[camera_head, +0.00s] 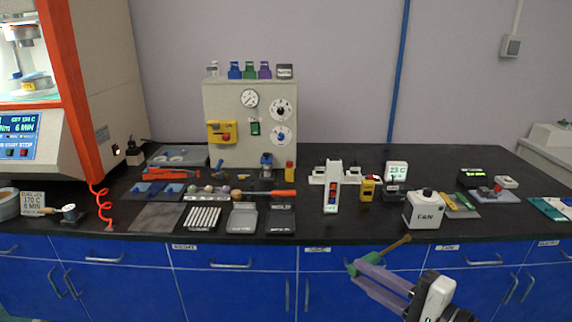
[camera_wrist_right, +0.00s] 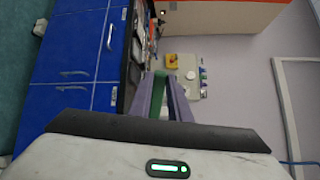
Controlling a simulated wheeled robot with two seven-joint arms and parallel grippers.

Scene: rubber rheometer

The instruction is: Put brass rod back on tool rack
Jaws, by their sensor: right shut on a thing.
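My right gripper (camera_head: 362,268) is in front of the bench, over the blue cabinet fronts. Its purple fingers are shut on the brass rod (camera_head: 394,246), which has a green part at the fingertips and a brass-coloured length slanting up to the right. My left gripper is not in view.
The black bench (camera_head: 330,229) is crowded with trays and an orange-handled screwdriver (camera_head: 270,193). A white FAN box (camera_head: 424,209) stands near the front edge, right of the rod. A grey gauge panel (camera_head: 250,125) stands behind. An orange-framed machine (camera_head: 70,90) fills the left.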

